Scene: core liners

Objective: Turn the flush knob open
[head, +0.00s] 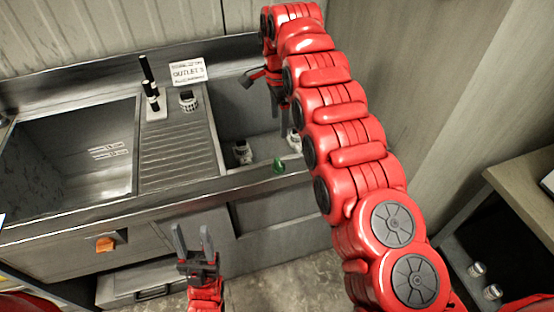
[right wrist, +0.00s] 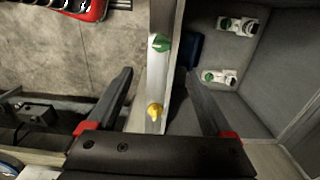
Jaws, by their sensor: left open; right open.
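A green knob (head: 279,165) sits on the front rim of the right-hand basin; it also shows in the right wrist view (right wrist: 161,42). A yellow knob (right wrist: 155,112) sits on the same rim, between my right fingers in the picture; the arm seems to hide it in the head view. No label tells me which knob is the flush knob. My right gripper (right wrist: 160,72) is open and empty above the rim, its fingers spread to either side of it, apart from the knobs. My left gripper (head: 191,232) is open and empty, low in front of the counter.
White fittings with green parts (right wrist: 218,76) stand in the right basin. An "OUTLETS" sign (head: 188,71) stands behind the ribbed drainboard (head: 178,150). An orange knob (head: 105,244) is on the front panel. A side table (head: 525,190) is at the right.

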